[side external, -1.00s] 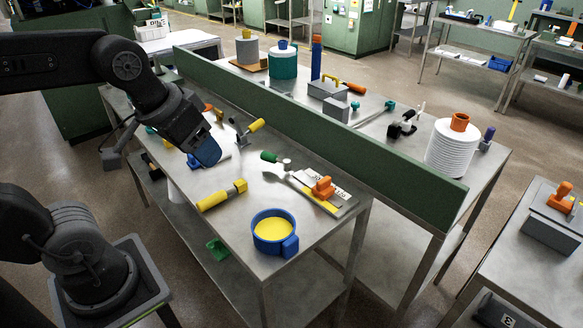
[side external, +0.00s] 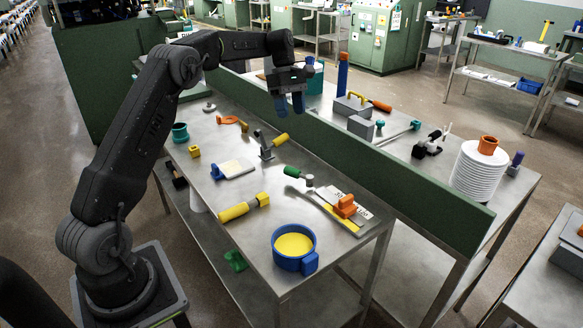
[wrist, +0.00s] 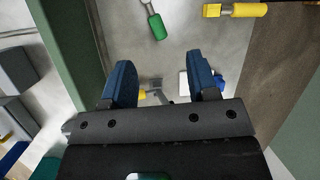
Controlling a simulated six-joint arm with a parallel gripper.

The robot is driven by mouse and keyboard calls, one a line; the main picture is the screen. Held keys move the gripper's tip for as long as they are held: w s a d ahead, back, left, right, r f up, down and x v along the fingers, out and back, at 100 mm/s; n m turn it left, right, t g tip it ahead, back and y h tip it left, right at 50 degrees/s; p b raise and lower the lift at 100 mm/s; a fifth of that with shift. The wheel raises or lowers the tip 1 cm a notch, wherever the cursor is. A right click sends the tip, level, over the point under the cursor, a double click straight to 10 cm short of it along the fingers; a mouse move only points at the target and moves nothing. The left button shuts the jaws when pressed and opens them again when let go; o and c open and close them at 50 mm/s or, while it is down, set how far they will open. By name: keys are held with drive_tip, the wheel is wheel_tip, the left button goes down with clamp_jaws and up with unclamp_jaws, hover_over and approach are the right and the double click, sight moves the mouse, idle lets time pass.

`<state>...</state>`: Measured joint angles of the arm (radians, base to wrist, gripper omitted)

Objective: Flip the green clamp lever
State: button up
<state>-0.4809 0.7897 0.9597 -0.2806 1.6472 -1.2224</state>
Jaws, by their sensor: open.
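The green clamp lever (side external: 291,172) has a green grip on a metal arm and lies low near the right part of the near bench, beside a flat scale piece. Its green grip also shows in the wrist view (wrist: 157,27) at the top, beyond the fingertips. My gripper (side external: 290,104) is open and empty, with its blue fingers pointing down, raised high near the green divider. It is apart from the lever. In the wrist view its two blue fingers (wrist: 161,70) are spread. A yellow-handled clamp (side external: 268,149) stands upright on the bench; in the wrist view it is partly hidden by my gripper.
A green divider (side external: 340,143) runs along the bench's back edge. The scale piece with an orange knob (side external: 345,206), a blue cup (side external: 294,262), a yellow cylinder (side external: 243,207) and a white-and-blue block (side external: 232,169) lie around. Bare bench lies between them.

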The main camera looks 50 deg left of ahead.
sight(299, 175)
drive_tip(key=w+a+f+n+h, duration=0.1)
drive_tip(key=a+f+n, duration=0.2)
drive_tip(key=a+f, duration=0.25)
drive_tip(key=shift+g, duration=0.3)
drive_tip(key=x, duration=1.4)
drive_tip(key=shift+d, duration=0.45)
clamp_jaws()
